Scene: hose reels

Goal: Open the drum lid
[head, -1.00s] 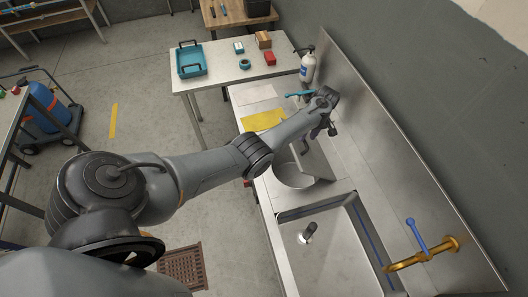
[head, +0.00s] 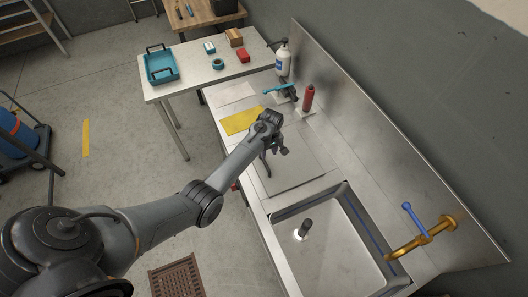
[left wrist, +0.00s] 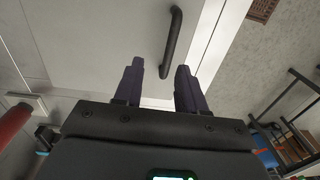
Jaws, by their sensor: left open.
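The drum lid (head: 302,166) is a flat, pale grey square panel lying level in the counter beside the sink. No opening shows around it in the head view. In the left wrist view the lid (left wrist: 95,45) fills the upper left, with a dark bar handle (left wrist: 172,42) on it. My left gripper (head: 273,158) is over the lid's left part. Its open fingers (left wrist: 160,68) are empty and point toward the handle, which lies just beyond the fingertips. I cannot tell whether they touch the panel. My right gripper is not in view.
The sink (head: 330,243) and brass tap with a blue lever (head: 414,220) are in front. A red bottle (head: 307,98), white bottle (head: 283,62) and yellow sheet (head: 240,121) are behind. A steel splashback (head: 375,135) bounds the right side.

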